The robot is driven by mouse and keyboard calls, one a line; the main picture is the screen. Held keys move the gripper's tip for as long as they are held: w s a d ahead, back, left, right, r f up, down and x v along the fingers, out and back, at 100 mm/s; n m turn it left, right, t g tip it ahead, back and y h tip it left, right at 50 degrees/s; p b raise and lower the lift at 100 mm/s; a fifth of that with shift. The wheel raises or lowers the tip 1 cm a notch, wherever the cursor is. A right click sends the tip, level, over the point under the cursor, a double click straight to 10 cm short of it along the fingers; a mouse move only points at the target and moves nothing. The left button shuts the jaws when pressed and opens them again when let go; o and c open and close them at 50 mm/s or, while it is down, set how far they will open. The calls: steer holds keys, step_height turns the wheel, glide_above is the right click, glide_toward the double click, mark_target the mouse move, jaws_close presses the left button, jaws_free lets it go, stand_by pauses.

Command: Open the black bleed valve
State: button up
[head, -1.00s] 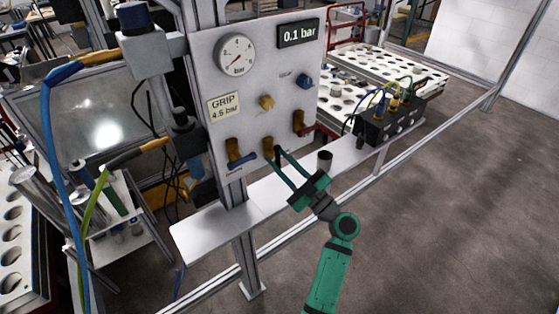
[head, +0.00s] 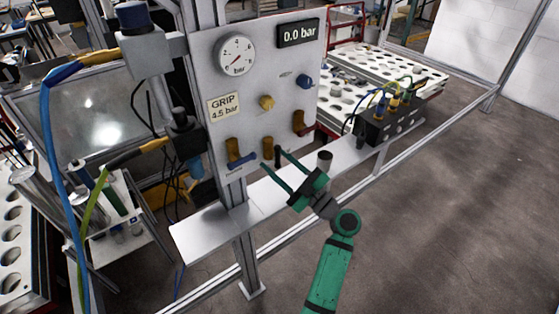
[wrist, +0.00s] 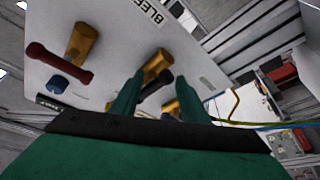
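The bleed valve is the middle brass valve (head: 267,148) at the bottom of the white panel. Its black handle (head: 277,157) stands roughly upright in the head view, beside the brass body. In the wrist view the black handle (wrist: 155,86) lies between my two green fingers, near the tips. My gripper (head: 270,159) is open in front of this valve, its fingers spread apart. I cannot tell whether either finger touches the handle. The panel's display (head: 298,33) reads 0.0 bar.
A brass valve with a blue handle (head: 242,160) is to the left, and another brass valve (head: 300,121) to the right. A red handle (wrist: 58,63) shows in the wrist view. A metal shelf (head: 215,228) runs below the panel, with a dark cup (head: 324,160) close by.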

steer(key=shift+d+r, duration=0.2)
steer(key=shift+r, duration=0.05)
steer(key=shift+s, duration=0.1)
steer(key=v, duration=1)
steer(key=shift+s+d+f, duration=0.2)
steer(key=shift+s+d, duration=0.05)
stand_by(0.3)
